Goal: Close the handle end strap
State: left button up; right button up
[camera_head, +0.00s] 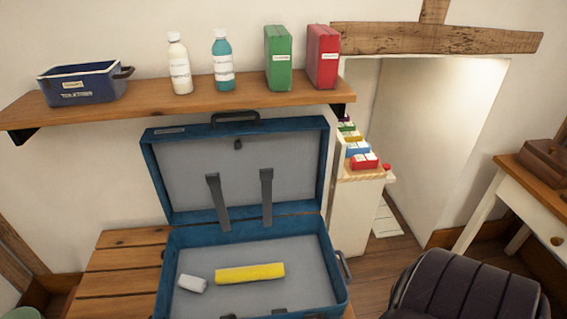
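An open blue suitcase (172,262) lies on a slatted wooden bench, its grey-lined lid (190,170) raised at the back. Two dark grey straps stand up from near the hinge: a left strap (218,203) and a right strap (266,198). Both are loose at their upper ends and apart from each other. The right strap is nearer the side handle (343,267) on the case's right wall. Another handle (235,118) is on the lid's top edge. A yellow roll (250,273) and a small white item (192,284) lie inside. Neither gripper shows.
A wall shelf (140,108) above the lid holds a blue bin (85,84), two bottles (180,65), a green box (278,57) and a red box (323,56). The bench (120,265) has bare slats at left. A dark padded seat (468,285) stands at front right.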

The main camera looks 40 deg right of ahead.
aim_at(267, 175)
jog(key=z, duration=1.15)
